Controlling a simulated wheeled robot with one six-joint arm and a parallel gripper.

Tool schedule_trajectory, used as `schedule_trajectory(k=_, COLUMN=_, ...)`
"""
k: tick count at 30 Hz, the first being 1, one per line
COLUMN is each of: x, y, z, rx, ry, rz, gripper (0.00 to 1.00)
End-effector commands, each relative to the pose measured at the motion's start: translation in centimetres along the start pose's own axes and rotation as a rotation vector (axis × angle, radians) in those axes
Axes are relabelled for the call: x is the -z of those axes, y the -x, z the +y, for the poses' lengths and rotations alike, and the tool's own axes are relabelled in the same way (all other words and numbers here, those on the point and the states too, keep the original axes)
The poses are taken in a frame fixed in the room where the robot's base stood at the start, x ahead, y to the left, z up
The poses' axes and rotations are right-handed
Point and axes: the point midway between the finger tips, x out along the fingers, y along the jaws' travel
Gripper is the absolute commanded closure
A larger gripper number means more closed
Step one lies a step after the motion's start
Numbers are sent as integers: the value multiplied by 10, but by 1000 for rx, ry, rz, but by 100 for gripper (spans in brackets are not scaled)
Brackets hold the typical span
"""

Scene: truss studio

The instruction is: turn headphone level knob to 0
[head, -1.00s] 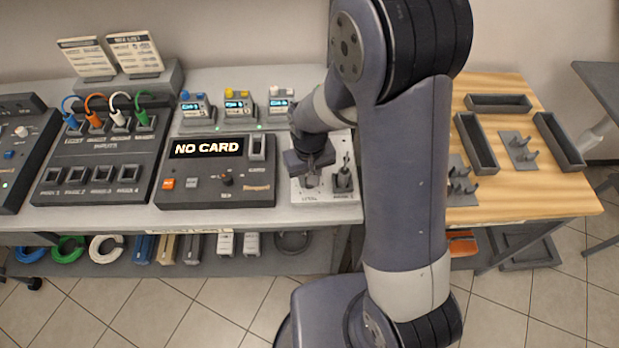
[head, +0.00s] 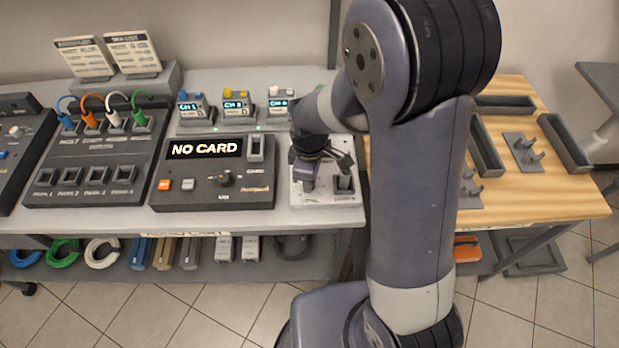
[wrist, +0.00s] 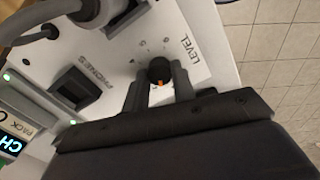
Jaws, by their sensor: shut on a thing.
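The headphone level knob (wrist: 160,70) is small and dark with an orange mark on its side facing my gripper. It stands on a white panel (wrist: 215,58) beside the word LEVEL. My gripper (wrist: 160,80) is shut on the knob, one finger on each side of it. Small scale marks around the knob are too blurred to read. In the head view my gripper (head: 305,182) is low over the left part of the white panel (head: 325,199), and it hides the knob there.
A square PHONES socket (wrist: 75,92) sits beside the knob on the same panel. A grey cable (wrist: 40,33) runs near it. The dark NO CARD console (head: 212,190) stands just left of the panel. The wooden table (head: 545,195) with trays is right of my arm.

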Motion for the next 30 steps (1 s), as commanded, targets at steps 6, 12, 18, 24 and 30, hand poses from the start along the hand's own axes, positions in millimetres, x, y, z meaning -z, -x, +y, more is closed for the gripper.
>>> schedule_trajectory(k=6, x=1, y=0, z=0, rx=-2, ry=203, rz=2, gripper=98)
schedule_trajectory(k=12, x=1, y=0, z=0, rx=-3, ry=393, rz=2, gripper=98)
schedule_trajectory(k=18, x=0, y=0, z=0, rx=-2, ry=583, rz=1, gripper=98)
schedule_trajectory(k=24, x=0, y=0, z=0, rx=-3, ry=772, rz=1, gripper=98)
schedule_trajectory(k=30, x=0, y=0, z=0, rx=-3, ry=952, rz=1, gripper=98)
